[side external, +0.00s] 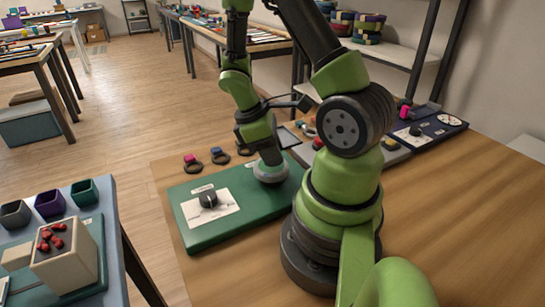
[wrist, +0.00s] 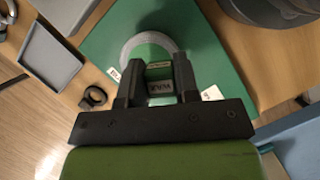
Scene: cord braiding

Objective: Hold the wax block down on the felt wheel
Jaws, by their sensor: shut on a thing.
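The round grey felt wheel (wrist: 148,47) is on the green board (wrist: 98,42), directly beyond the fingertips in the wrist view. In the side view the felt wheel (side external: 270,174) sits at the right part of the green board (side external: 205,237), with my gripper (side external: 268,158) right above it. The wax block is hidden there. I cannot tell for certain whether the block touches the wheel.
A black knob (side external: 208,200) on a white plate is on the board's left part. Rings with coloured tabs (side external: 192,163) lie behind the board. A grey tray (wrist: 50,60) is at the left in the wrist view. Bare wooden table (side external: 440,215) lies to the right of my arm.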

